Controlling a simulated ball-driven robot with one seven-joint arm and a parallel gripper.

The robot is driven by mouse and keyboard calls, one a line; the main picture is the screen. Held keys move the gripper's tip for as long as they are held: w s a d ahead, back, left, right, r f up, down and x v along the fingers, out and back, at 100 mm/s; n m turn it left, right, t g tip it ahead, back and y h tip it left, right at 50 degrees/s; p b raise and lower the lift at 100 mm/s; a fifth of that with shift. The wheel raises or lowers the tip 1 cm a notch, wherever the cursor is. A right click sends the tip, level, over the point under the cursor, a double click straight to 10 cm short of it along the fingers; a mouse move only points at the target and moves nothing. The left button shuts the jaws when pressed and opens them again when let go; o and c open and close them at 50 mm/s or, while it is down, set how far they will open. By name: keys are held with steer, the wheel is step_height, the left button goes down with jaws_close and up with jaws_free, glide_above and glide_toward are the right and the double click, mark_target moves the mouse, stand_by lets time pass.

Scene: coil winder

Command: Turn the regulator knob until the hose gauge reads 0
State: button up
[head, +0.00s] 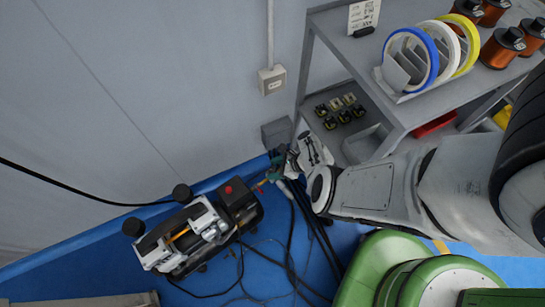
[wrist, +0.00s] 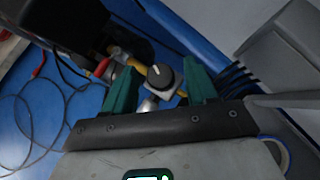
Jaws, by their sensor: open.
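The dark round regulator knob (wrist: 161,76) with a white pointer line shows in the wrist view, between the two teal fingers of my gripper (wrist: 160,68). The fingers are open, with a visible gap on each side of the knob. Brass and yellow fittings (wrist: 118,54) lead from the knob to the dark compressor body. A silvery part (wrist: 149,104) sits just below the knob; I cannot tell what it is. No gauge face or reading can be made out. In the head view my gripper (head: 272,174) is at the right end of the compressor (head: 190,240), and the knob is not clear.
A grey shelf cart (head: 412,110) with tape rolls (head: 411,55) and copper coils (head: 501,47) stands at the right. Dark hoses and cables (head: 290,250) lie on the blue floor. A wall and a grey box (head: 277,133) are close behind my gripper.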

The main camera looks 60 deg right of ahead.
steer(key=p+v, duration=0.5)
steer(key=v, duration=0.4)
steer(key=shift+r, duration=0.2)
steer(key=w+d+r+n+g+y+b, duration=0.1)
steer(key=w+d+r+n+g+b, duration=0.15)
steer(key=w+n+g+b, duration=0.75)
steer(key=s+a+f+n+b, duration=0.1)
steer(key=f+b, duration=0.1)
steer(key=f, duration=0.1)
steer(key=s+a+f+n+t+b, duration=0.1)
steer(key=a+f+b, duration=0.1)
steer(key=f, duration=0.1)
steer(key=s+a+f+n+b, duration=0.1)
steer(key=f+b, duration=0.1)
steer(key=f, duration=0.1)
steer(key=shift+a+f+t+y, duration=0.15)
steer(key=shift+t+y, duration=0.15)
steer(key=shift+t, duration=0.1)
steer(key=c, duration=1)
